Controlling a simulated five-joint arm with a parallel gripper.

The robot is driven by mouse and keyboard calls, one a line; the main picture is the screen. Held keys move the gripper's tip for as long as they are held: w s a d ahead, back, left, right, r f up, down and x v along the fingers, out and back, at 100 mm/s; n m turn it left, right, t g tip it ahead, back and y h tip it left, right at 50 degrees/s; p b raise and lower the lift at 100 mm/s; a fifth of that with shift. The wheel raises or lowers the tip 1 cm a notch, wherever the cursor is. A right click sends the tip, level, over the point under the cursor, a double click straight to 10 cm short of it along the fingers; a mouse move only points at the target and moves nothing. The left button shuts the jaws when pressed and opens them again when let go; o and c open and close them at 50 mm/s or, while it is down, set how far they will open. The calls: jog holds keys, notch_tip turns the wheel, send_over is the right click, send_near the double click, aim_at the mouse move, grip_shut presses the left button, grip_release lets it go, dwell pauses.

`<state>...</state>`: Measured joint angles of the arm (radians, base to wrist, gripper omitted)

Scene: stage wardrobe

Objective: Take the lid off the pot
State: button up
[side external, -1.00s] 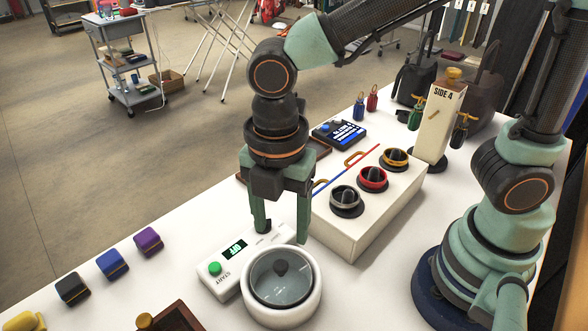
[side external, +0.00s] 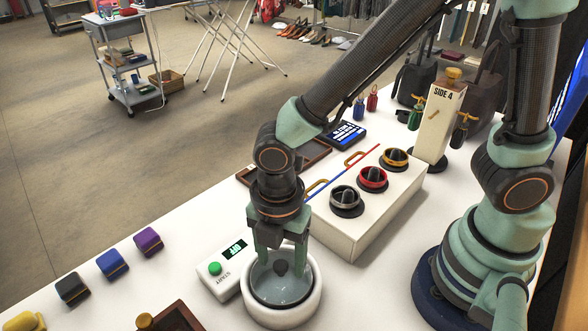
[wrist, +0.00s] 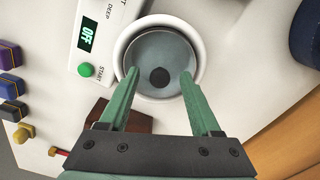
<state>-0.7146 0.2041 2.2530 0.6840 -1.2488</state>
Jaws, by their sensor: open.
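The pot (side external: 310,303) is a white round vessel on the white table, next to a white control box. Its lid (side external: 268,289) is clear glass with a dark round knob (side external: 281,268) and sits on the pot. My gripper (side external: 278,262) is open above the lid, its green fingers on either side of the knob in the side view. In the wrist view my gripper (wrist: 160,80) shows a finger on each side of the knob (wrist: 159,77), with gaps between. The pot's rim (wrist: 127,38) shows there too. I cannot tell the fingertips' exact height above the lid.
The control box (side external: 213,283) with a green button and an "OFF" display stands left of the pot. A white box with three ringed dials (side external: 345,231) stands behind right. Purple, blue and black blocks (side external: 110,264) lie to the left, with bare table between.

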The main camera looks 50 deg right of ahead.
grip_shut()
jog(key=shift+r, duration=0.1)
